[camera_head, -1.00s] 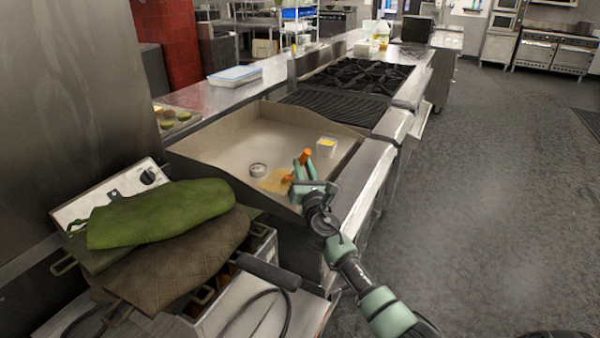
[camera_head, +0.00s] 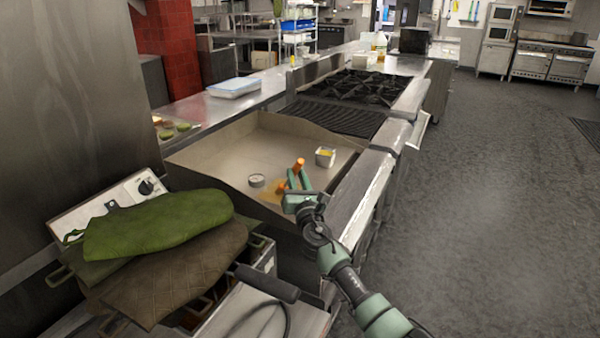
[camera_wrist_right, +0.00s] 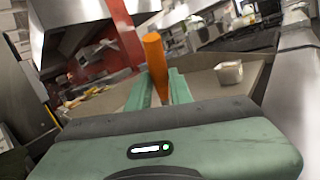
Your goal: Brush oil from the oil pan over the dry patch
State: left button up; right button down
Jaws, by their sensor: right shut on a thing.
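My right gripper (camera_head: 293,186) is over the front right part of the flat-top griddle (camera_head: 222,162), shut on an orange-handled brush (camera_head: 299,164). The handle (camera_wrist_right: 155,62) stands up between the green fingers in the right wrist view. The brush's lower end is low at the griddle surface, partly hidden by the gripper; I cannot tell whether it touches. A yellowish patch (camera_head: 269,193) lies on the griddle beside the gripper. A small square metal oil pan (camera_head: 325,158) with yellow content stands behind and to the right; it also shows in the wrist view (camera_wrist_right: 229,73). My left gripper is out of view.
A small round metal dish (camera_head: 257,181) sits on the griddle left of the patch. Raised walls edge the griddle. Green (camera_head: 155,224) and brown (camera_head: 170,275) oven mitts lie at the front left. A grill and burners (camera_head: 365,84) are behind.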

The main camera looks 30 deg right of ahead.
jog(key=shift+s+a, duration=0.55)
jog(key=shift+a, duration=2)
jog(key=shift+w+d+f+b, duration=0.1)
jog(key=shift+w+d+b, duration=0.4)
jog(key=shift+d, duration=0.55)
jog(key=shift+w+d+r+b, duration=0.1)
jog(key=shift+w+d+b, duration=0.05)
jog(key=shift+w+d, duration=0.8)
jog(key=shift+w+d+f+b, duration=0.1)
jog(key=shift+w+d+b, duration=0.3)
jog(key=shift+d, duration=0.8)
jog(key=shift+w+a+b, duration=0.3)
jog(key=shift+w+a, duration=0.1)
jog(key=shift+w, duration=0.3)
jog(key=shift+s+a+p, duration=1.65)
jog(key=shift+s+a, duration=0.3)
jog(key=shift+a, duration=1.3)
jog(key=w+d+b, duration=0.4)
jog(key=w+d, duration=0.1)
jog(key=shift+d, duration=0.4)
